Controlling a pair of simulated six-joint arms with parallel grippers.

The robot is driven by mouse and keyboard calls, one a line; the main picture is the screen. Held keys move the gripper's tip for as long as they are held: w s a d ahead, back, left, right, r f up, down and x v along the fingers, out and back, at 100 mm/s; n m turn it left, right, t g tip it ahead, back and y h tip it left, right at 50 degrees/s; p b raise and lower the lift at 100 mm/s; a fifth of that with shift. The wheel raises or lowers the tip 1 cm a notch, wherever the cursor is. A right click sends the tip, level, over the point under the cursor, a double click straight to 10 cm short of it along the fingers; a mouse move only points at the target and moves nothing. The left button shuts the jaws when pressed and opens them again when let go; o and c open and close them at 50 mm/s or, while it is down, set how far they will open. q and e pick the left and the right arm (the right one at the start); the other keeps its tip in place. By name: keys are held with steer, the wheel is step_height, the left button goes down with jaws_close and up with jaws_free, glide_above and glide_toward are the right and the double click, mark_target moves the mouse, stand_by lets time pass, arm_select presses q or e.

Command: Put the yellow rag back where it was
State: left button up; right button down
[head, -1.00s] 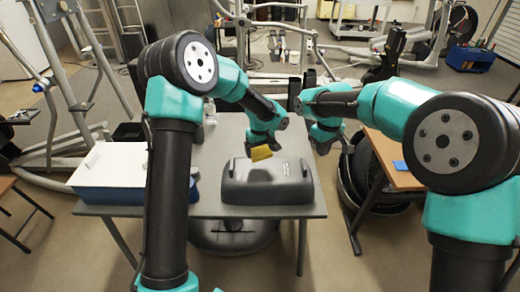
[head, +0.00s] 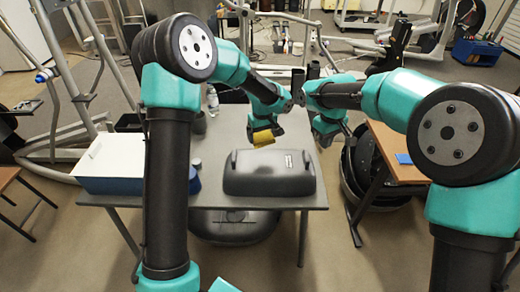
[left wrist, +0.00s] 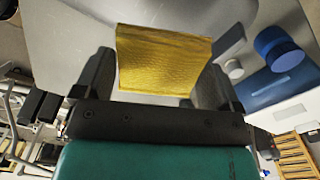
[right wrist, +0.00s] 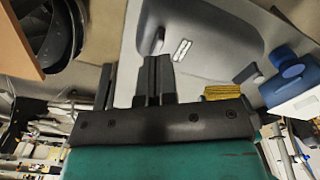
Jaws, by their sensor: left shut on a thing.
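The yellow rag (head: 263,137) is held in my left gripper (head: 264,130), above the grey table just behind the grey cover. In the left wrist view the rag (left wrist: 163,60) spans the gap between the two fingers (left wrist: 152,85). A corner of the rag (right wrist: 222,92) shows behind the gripper body in the right wrist view. My right gripper (head: 325,139) hangs to the right of the rag, near the table's right edge. In the right wrist view its fingers (right wrist: 158,75) are together with nothing visible between them.
The grey cover (head: 270,173) lies at the table's front middle. A clear bottle (head: 213,100) stands farther back. A wooden table (head: 400,150) is at the right.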

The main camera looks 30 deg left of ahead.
arm_select(q)
steer(key=w+a+f+n, duration=0.2)
steer(key=a+f+n, duration=0.15)
steer(key=a, duration=0.45)
arm_select(e)
steer(key=s+d+f+m+y, duration=0.2)
steer(key=s+d+f+m, duration=0.1)
steer(key=d+f, duration=0.8)
steer(key=s+d+f+m+y, duration=0.1)
steer(key=s+d+f+m, duration=0.2)
steer(key=d+f, duration=0.8)
arm_select(q)
steer(key=n, duration=1)
glide_above(205, 151)
step_height(205, 151, down, 6)
steer(key=shift+r, duration=0.1)
arm_select(e)
steer(key=s+d+f+m, duration=0.4)
steer(key=s+d+f, duration=0.1)
steer(key=s, duration=0.4)
steer(key=s+d+f+m, duration=0.3)
steer(key=s+d+f, duration=0.3)
steer(key=s+d, duration=0.2)
steer(key=shift+s+d+m+t+y, duration=0.15)
steer(key=shift+s+m+t+y, duration=0.25)
steer(key=shift+s, duration=0.45)
arm_select(q)
steer(key=shift+s, duration=0.1)
steer(key=shift+f, duration=3.2)
steer(key=shift+f, duration=0.1)
